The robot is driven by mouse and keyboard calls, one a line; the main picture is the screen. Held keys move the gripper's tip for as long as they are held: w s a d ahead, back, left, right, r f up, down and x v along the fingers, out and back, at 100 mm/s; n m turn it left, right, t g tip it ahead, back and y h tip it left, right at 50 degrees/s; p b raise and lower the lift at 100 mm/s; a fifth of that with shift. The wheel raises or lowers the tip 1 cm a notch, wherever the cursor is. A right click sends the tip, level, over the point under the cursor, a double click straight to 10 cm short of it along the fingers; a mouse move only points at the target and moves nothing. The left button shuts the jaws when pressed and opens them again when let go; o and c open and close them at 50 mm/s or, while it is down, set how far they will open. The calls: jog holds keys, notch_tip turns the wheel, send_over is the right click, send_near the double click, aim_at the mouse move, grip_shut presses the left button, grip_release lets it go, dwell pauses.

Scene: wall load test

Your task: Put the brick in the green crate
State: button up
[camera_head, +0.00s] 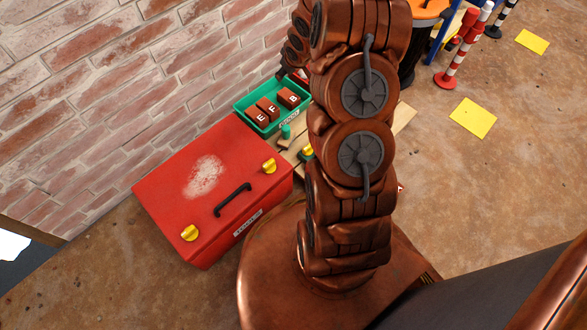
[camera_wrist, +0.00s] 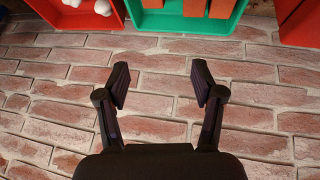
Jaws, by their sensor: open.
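The green crate (camera_head: 243,117) stands by the brick wall in the head view, with bricks lettered E (camera_head: 262,117), F (camera_head: 268,106) and B (camera_head: 289,98) inside it. No brick shows outside the crate. In the wrist view the green crate (camera_wrist: 180,25) is at the top edge, cut off, with parts of orange-red bricks (camera_wrist: 194,8) in it. My gripper (camera_wrist: 160,80) is open and empty, its fingers spread over brick wall surface, apart from the crate. In the head view my arm hides much of the middle, and my gripper is not clearly seen there.
A red box (camera_head: 205,190) with a black handle and yellow latches stands in front of the green crate. Red containers (camera_wrist: 300,22) flank the crate in the wrist view; the left one holds white pieces (camera_wrist: 102,7). Yellow floor sheets (camera_head: 473,117) and a red-white post (camera_head: 460,55) are at right.

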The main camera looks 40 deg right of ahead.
jog(key=s+a+r+m+g, duration=0.1)
jog(key=s+a+r+g, duration=0.4)
jog(key=s+a+r, duration=1.1)
jog(key=s+a+r+g, duration=0.1)
jog(key=s+a, duration=0.2)
jog(key=s, duration=0.4)
jog(key=s+a+r+g+y, duration=0.1)
jog(key=s+a, duration=0.3)
jog(key=s, duration=0.4)
jog(key=s+a+r+g, duration=0.2)
jog(key=s+a, duration=0.2)
jog(key=s, duration=0.4)
jog(key=shift+s+a+r+g+y, duration=0.2)
jog(key=shift+g+y, duration=0.1)
jog(key=w+r+m+t+y+p, duration=0.1)
jog(key=w+r+p, duration=0.1)
jog(key=r+p, duration=0.45)
jog(key=w+r+m+t+p, duration=0.1)
jog(key=w+r+p, duration=0.2)
jog(key=r+p, duration=0.4)
jog(key=s+r+n+p, duration=0.1)
jog(key=s+r+p, duration=0.1)
jog(key=r+p, duration=1.1)
jog(key=s+r+h+p, duration=0.1)
jog(key=s+r+p, duration=0.2)
jog(key=r+p, duration=1)
notch_tip(320, 180, up, 3)
jog(key=shift+f+n+p, duration=0.2)
jog(key=shift+n+p, duration=0.1)
jog(key=shift+n, duration=0.1)
